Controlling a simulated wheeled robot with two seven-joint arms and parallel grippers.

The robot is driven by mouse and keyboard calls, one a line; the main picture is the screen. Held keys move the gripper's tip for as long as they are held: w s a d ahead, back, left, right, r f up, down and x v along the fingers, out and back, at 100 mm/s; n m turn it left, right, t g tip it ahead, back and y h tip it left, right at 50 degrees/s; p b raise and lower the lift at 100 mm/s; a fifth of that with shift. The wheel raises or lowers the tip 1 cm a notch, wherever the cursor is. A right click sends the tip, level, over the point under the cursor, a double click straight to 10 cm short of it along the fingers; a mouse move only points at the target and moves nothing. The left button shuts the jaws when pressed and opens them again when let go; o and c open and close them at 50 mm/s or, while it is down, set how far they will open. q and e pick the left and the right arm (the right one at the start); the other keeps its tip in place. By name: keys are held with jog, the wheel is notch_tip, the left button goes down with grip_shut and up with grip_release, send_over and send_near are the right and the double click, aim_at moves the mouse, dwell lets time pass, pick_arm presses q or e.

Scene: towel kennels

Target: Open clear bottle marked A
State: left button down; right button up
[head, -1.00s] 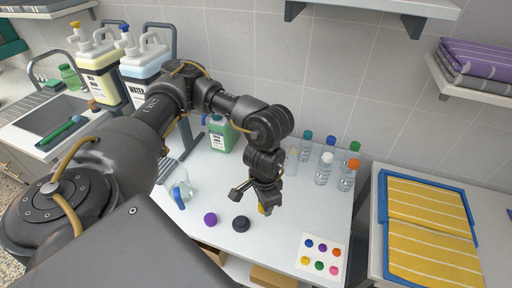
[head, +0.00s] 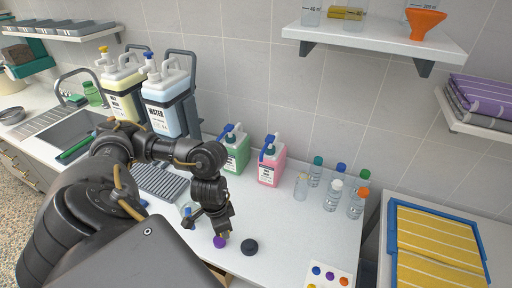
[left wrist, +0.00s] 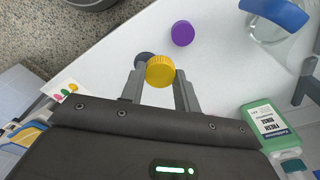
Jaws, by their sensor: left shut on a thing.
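Several clear bottles stand in a cluster at the right of the table in the head view. Their caps are teal, blue, green, white and orange. A shorter clear container (head: 301,187) at the cluster's left shows no cap. I cannot read which bottle is marked A. My left gripper (head: 224,232) is shut on a yellow cap, which shows between the fingertips in the left wrist view (left wrist: 160,71). It is above the table, close to a loose purple cap (head: 219,242) and a dark cap (head: 249,246). My right gripper is not in view.
Green (head: 236,153) and pink (head: 271,165) jugs stand at the back of the table. A card with coloured dots (head: 330,275) lies at the front right. A blue tray with yellow towels (head: 394,246) is at the right. The table between caps and bottles is clear.

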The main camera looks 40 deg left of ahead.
pick_arm(q)
jog(key=w+a+f+b, duration=0.25)
jog(key=w+f, duration=0.25)
jog(key=w, duration=0.3)
send_over(243, 221)
jog(key=s, duration=0.1)
notch_tip(243, 221, down, 4)
jog(key=shift+d+r, duration=0.15)
jog(key=shift+w+f, duration=0.25)
jog(key=shift+f, duration=0.1)
jog(key=shift+w+f, duration=0.1)
jog(key=shift+f, duration=1.5)
jog(key=c, duration=1)
grip_release()
jog(key=shift+f, duration=0.15)
jog(key=shift+c, duration=0.2)
